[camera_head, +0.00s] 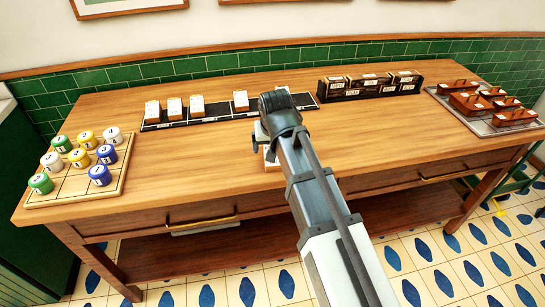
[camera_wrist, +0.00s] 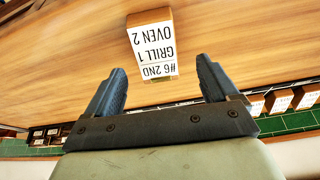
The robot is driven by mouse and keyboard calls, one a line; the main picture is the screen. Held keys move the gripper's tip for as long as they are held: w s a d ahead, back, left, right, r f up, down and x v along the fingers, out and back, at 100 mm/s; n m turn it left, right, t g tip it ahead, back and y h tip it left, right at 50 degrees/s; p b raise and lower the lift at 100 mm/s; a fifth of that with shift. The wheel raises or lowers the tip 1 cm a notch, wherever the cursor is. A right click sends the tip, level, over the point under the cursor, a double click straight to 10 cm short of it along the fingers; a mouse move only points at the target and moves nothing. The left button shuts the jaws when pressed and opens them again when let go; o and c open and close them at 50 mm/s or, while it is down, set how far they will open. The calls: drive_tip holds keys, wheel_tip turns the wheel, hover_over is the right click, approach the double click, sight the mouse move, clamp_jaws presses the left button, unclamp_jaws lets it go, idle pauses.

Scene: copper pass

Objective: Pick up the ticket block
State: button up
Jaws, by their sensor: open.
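The ticket block (camera_wrist: 152,42) is a wooden block with a white face reading "#6 2ND GRILL 1 OVEN 2" in the wrist view, where the text is upside down. It stands apart on the wooden table (camera_wrist: 60,65). In the head view only a pale part of the block (camera_head: 271,158) shows below my gripper (camera_head: 263,130); my arm hides the rest. In the wrist view my gripper (camera_wrist: 160,75) is open and empty, with the block between and beyond its two fingers.
Behind my gripper, a black rail (camera_head: 220,112) holds several similar ticket blocks (camera_head: 175,108). A dark rack of boxes (camera_head: 370,84) stands right of it. A tray (camera_head: 480,122) with red-brown pieces is far right. A board (camera_head: 75,187) with numbered pots is left. Table between is clear.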

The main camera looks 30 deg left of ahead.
drive_tip(key=shift+x, duration=2.55)
drive_tip(key=shift+w+d, duration=0.15)
drive_tip(key=c, duration=1.1)
drive_tip(key=shift+r, duration=0.1)
